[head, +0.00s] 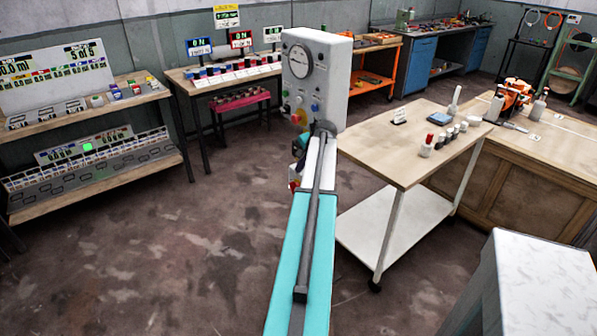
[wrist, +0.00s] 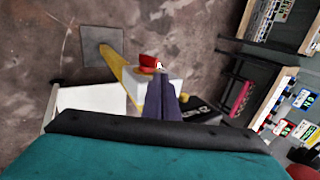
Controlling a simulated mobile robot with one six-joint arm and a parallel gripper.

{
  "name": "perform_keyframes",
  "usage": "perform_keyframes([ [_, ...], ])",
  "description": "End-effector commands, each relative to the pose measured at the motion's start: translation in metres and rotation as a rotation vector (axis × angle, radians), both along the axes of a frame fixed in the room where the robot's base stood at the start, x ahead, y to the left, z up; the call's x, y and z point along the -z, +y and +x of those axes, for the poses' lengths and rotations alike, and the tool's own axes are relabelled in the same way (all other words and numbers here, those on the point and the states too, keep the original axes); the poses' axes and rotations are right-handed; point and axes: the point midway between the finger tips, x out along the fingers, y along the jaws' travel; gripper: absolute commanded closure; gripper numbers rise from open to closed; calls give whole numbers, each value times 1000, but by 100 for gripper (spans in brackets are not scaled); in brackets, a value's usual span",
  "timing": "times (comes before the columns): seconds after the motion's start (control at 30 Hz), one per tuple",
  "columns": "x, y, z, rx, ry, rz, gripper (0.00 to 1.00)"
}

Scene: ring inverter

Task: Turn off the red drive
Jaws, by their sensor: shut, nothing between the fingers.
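The drive with the red-framed screen (head: 241,39) stands on the back table in the head view, between a blue-framed screen (head: 199,47) and a green-lit one (head: 271,34). Its screen reads ON, as do the others. Small switches and knobs sit in a row in front of them; which ones belong to the red drive is too small to tell. My gripper (wrist: 160,72) is shut and empty in the wrist view, well away from the screens. In the head view it is hidden behind my arm or too unclear to make out.
A white gauge panel (head: 316,78) with coloured buttons stands ahead, beyond my arm. A wheeled table (head: 375,146) with small bottles is on the right, a shelf (head: 165,157) on the left. Floor at left centre is clear.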

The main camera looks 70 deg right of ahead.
Motion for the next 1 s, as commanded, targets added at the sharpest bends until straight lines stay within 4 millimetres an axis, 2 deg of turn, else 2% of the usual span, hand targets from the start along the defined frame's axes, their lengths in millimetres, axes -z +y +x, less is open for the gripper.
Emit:
perform_keyframes([
  [0.37, 0, 1, 0, -1, 1, 1, 100],
  [0.57, 11, 13, 13, -31, 12, 7, 100],
  [0.67, 25, 28, 27, -67, 27, 14, 100],
  [0.77, 45, 52, 47, -119, 50, 26, 100],
  [0.87, 72, 85, 72, -195, 81, 39, 100],
  [1.0, 113, 141, 107, -320, 133, 58, 100],
])
